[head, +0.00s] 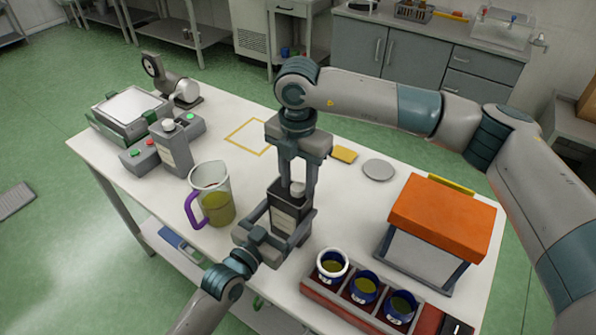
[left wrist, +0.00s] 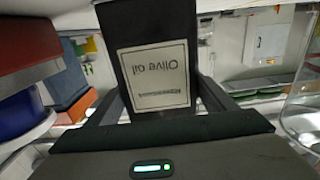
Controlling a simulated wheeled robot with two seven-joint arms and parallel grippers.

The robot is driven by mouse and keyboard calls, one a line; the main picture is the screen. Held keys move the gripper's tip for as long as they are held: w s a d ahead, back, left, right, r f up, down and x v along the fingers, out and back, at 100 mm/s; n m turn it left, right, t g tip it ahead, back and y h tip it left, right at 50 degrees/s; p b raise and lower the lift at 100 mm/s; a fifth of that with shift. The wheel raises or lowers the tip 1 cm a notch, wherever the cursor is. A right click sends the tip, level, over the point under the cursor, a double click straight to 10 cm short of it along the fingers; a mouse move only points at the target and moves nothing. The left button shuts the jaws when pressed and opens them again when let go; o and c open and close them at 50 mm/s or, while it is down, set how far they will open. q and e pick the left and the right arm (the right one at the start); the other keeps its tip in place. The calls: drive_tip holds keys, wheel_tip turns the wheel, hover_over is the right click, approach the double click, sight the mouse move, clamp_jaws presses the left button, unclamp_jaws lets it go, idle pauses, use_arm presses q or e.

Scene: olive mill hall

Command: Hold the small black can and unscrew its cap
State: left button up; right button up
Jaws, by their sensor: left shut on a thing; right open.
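The small black can (head: 287,212) is upright at the middle of the table in the head view. Its pale label reads "Olive oil", upside down, in the left wrist view (left wrist: 155,75). My left gripper (head: 285,220) is shut on the can's body, one finger on each side. The light grey cap (head: 298,188) sits on top of the can. My right gripper (head: 298,182) points straight down from above, open, with its fingers on either side of the cap; I cannot tell whether they touch it. The can's base is hidden by the left gripper.
A jug of oil with a purple handle (head: 212,196) stands left of the can. A red tray (head: 325,299) with three blue cups is in front right. An orange-lidded box (head: 440,212) stands right. A yellow-outlined square (head: 234,137) on the table behind is empty.

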drive_tip(key=shift+f, duration=0.1)
drive_tip(key=shift+c, duration=0.3)
clamp_jaws()
